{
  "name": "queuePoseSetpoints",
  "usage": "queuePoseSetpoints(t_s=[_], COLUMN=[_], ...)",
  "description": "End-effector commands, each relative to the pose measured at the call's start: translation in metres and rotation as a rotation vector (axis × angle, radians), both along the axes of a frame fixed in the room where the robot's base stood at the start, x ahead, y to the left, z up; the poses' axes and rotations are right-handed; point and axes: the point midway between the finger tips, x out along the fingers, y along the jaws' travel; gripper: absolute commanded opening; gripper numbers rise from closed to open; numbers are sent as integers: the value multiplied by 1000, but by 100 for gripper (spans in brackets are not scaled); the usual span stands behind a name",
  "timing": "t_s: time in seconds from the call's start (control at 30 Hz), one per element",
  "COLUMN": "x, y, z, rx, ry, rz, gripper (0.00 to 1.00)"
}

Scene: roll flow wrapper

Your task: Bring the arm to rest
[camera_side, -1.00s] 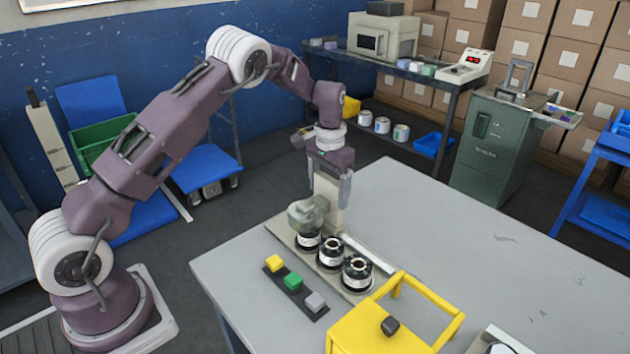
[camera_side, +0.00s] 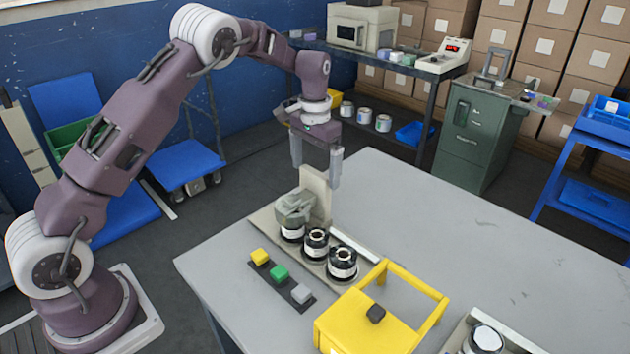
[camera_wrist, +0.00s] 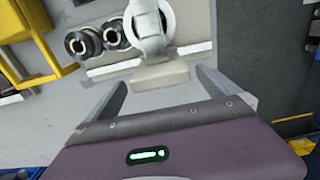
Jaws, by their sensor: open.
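My gripper (camera_side: 315,165) is open and empty. It hangs fingers down above the back of the grey roll machine (camera_side: 318,195) on the table. In the wrist view both fingers of my gripper (camera_wrist: 163,90) stand wide apart, with the machine's beige block (camera_wrist: 160,76) beyond and between them. The machine's grey-green head (camera_side: 295,207) sits left of the block. Black rolls with white labels (camera_side: 342,263) stand in a row on its base; two of them also show in the wrist view (camera_wrist: 117,34).
A yellow guard frame (camera_side: 375,312) stands at the table's front. A strip with yellow, green and grey buttons (camera_side: 280,273) lies left of the rolls. A shelf (camera_side: 430,78) and green cabinet (camera_side: 478,130) stand behind.

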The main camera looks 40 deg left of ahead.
Motion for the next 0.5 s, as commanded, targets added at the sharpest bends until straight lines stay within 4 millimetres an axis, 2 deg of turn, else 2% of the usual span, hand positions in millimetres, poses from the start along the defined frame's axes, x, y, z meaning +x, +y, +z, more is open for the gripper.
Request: queuePoseSetpoints(t_s=[0.03,0.13,0.43,0.5], x=[1,0,0,-2], y=[0,0,0,-1], z=[10,21,26,32], rx=[1,1,0,-2], ry=[-3,-2,1,-7], rz=[0,0,1,3], gripper=[100,100,100,100])
